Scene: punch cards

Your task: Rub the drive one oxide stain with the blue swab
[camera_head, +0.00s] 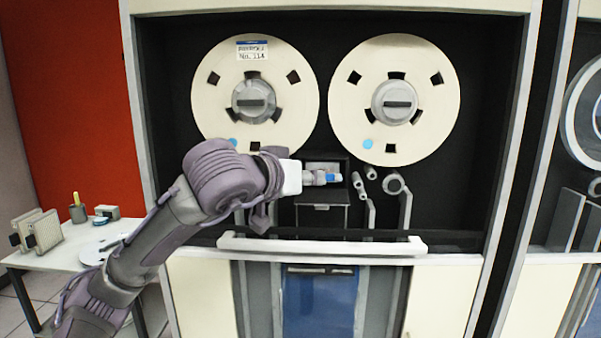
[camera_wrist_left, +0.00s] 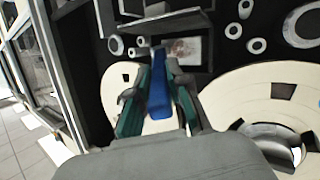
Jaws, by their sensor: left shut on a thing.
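My left gripper (camera_head: 318,178) reaches in front of the tape drive between its two reels. In the left wrist view, its teal fingers (camera_wrist_left: 156,80) are shut on the blue swab (camera_wrist_left: 158,98). The swab also shows as a small blue bit (camera_head: 333,177) in the head view. A pale plate with a reddish-brown smudge, seemingly the oxide stain (camera_wrist_left: 187,49), lies just beyond and right of the swab's tip in the wrist view. I cannot tell whether the tip touches it. In the head view the stain is hidden or too small to make out. My right gripper is not in view.
The left reel (camera_head: 212,95) and right reel (camera_head: 440,70) flank the work spot. Small rollers (camera_head: 394,183) stand to its right. A white bar (camera_head: 320,245) runs below. A side table (camera_head: 60,259) at left holds a cup, cartridges and a disc.

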